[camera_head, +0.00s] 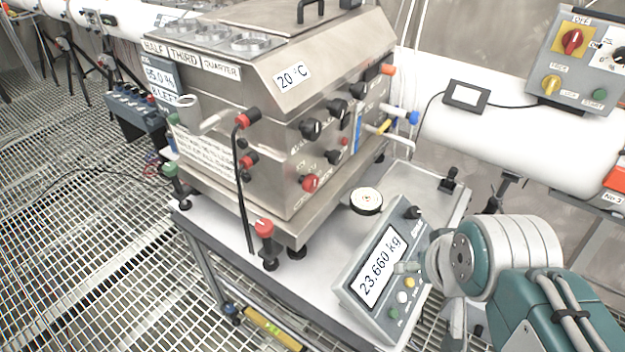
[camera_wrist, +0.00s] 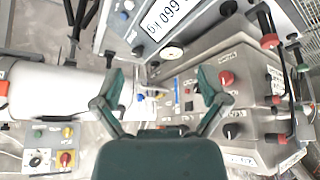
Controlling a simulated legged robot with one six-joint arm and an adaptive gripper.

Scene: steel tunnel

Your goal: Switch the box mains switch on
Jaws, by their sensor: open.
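A grey control box (camera_head: 580,60) hangs at the upper right, with a red rotary switch (camera_head: 572,41) on a yellow plate marked OFF. In the wrist view this box shows at the lower left, with its red switch (camera_wrist: 66,158). The steel box (camera_head: 285,120) in the middle carries several black knobs and a red knob (camera_head: 310,183); their small labels are unreadable, so I cannot tell which control is the box mains switch. In the wrist view the steel box's red knob (camera_wrist: 226,78) is right of my gripper (camera_wrist: 163,88), which is open and empty, touching neither box visibly.
A scale (camera_head: 385,270) reading 23.660 kg stands on the white table top near my arm. A round dial (camera_head: 366,201) lies behind it. A thick white pipe (camera_head: 500,125) runs along the wall.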

